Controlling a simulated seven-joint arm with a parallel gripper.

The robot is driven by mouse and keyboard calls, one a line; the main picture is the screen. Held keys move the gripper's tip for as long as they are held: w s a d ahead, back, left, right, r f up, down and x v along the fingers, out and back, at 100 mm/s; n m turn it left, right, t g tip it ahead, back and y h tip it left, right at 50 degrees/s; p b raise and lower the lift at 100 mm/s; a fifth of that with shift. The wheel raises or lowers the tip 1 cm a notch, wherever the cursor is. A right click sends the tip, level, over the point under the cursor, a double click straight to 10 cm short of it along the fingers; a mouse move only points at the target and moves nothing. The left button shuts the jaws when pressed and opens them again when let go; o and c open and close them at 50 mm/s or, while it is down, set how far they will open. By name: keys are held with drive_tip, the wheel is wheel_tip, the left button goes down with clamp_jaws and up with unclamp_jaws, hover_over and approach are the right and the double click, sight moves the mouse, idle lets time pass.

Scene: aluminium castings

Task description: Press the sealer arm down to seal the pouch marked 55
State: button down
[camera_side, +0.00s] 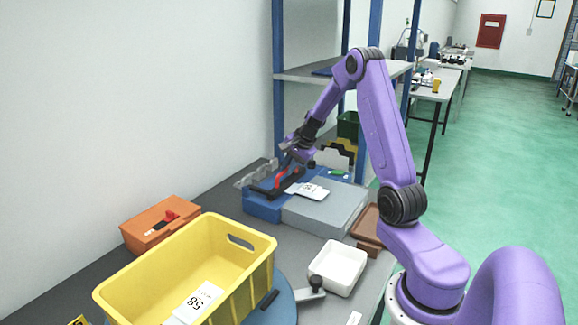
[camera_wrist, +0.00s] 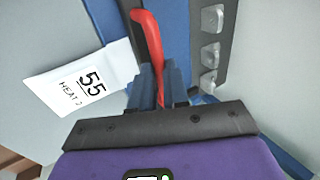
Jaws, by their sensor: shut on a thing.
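The sealer has a blue base (camera_side: 262,207) with a dark arm and a red handle (camera_side: 281,178). The pouch marked 55 (camera_side: 312,191) is white and lies flat on the grey platform beside the arm. In the wrist view the pouch (camera_wrist: 82,88) reads "55 HEAT 2", its last character partly unclear, and one end reaches toward the sealer. My gripper (camera_side: 292,159) is at the sealer from above. In the wrist view its fingers are shut on the red handle (camera_wrist: 148,38), which runs down between them. How far the arm is from the base is unclear.
A yellow crate (camera_side: 255,262) with a tag marked 58 stands in front on a blue round plate. A white bin (camera_side: 338,268), a brown tray (camera_side: 368,226) and an orange box (camera_side: 140,233) stand around. Metal hooks (camera_wrist: 211,52) line the sealer's far side. Shelf posts rise behind.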

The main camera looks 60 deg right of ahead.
sight(289, 185)
drive_tip(key=shift+s+f+g, duration=0.3)
drive_tip(key=shift+s+f, duration=0.8)
drive_tip(key=shift+s, duration=0.05)
drive_tip(key=c, duration=1.1)
unclamp_jaws()
drive_tip(key=shift+r, duration=0.15)
drive_tip(key=v, duration=1.7)
drive_tip(key=shift+w+d+r, duration=0.15)
drive_tip(key=shift+r, duration=0.25)
